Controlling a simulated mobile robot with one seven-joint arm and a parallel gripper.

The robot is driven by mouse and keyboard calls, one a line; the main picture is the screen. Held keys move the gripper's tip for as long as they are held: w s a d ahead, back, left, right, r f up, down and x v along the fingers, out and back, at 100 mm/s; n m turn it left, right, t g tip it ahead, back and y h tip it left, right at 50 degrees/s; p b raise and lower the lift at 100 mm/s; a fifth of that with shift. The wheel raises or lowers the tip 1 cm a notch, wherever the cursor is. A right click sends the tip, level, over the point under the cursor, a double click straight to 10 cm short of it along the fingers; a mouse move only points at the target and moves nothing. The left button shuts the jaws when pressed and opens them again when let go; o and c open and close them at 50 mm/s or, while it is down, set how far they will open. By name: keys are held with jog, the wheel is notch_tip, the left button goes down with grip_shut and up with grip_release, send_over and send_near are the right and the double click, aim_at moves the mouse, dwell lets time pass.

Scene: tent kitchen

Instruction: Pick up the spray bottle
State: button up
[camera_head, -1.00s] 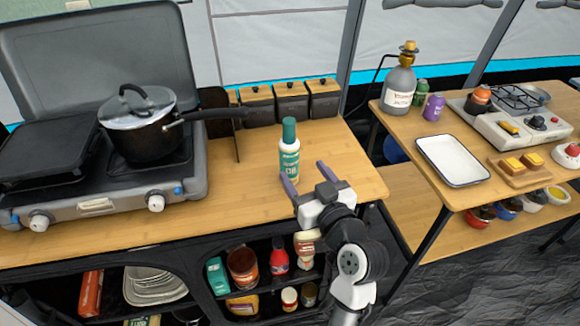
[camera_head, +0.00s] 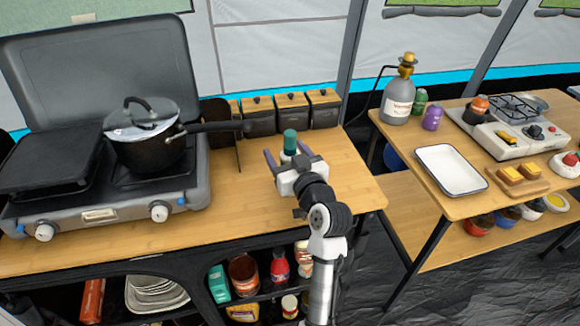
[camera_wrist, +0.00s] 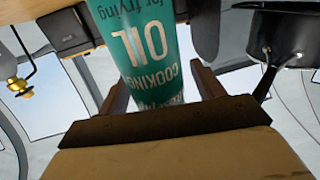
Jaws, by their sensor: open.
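In the wrist view the bottle stands between the fingers (camera_wrist: 160,90). I cannot tell whether either finger touches it.
A camp stove (camera_head: 95,195) with a black pot (camera_head: 150,148) stands to the left, its handle reaching toward the bottle. Several lidded canisters (camera_head: 291,110) stand behind. The table (camera_head: 345,180) is clear right of my gripper. A second table (camera_head: 470,205) stands at right.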

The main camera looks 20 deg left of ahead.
jog(key=c, duration=1.2)
